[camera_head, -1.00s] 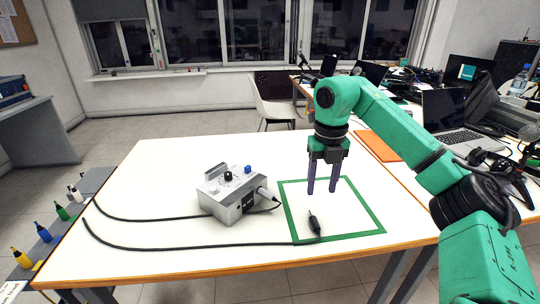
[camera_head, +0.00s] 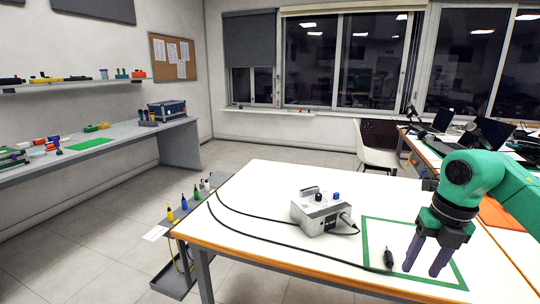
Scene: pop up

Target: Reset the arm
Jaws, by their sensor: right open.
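My right gripper (camera_head: 427,256) is open and empty, its two dark fingers pointing down over the green-framed square (camera_head: 372,232) on the white table. My green right arm (camera_head: 500,184) comes in from the right edge. A black plug (camera_head: 389,258) on a cable lies inside the square at its left side, just left of the fingers and apart from them. A grey metal box (camera_head: 322,216) with a black and a blue knob stands on the table left of the square, with a plug in its right side. My left gripper is not in view.
The white table (camera_head: 270,190) is clear at its left, apart from black cables. A low side shelf (camera_head: 172,275) holds several coloured plugs. A grey wall bench (camera_head: 110,142) with small items stands at the far left. A chair (camera_head: 377,150) and laptops (camera_head: 484,136) are behind.

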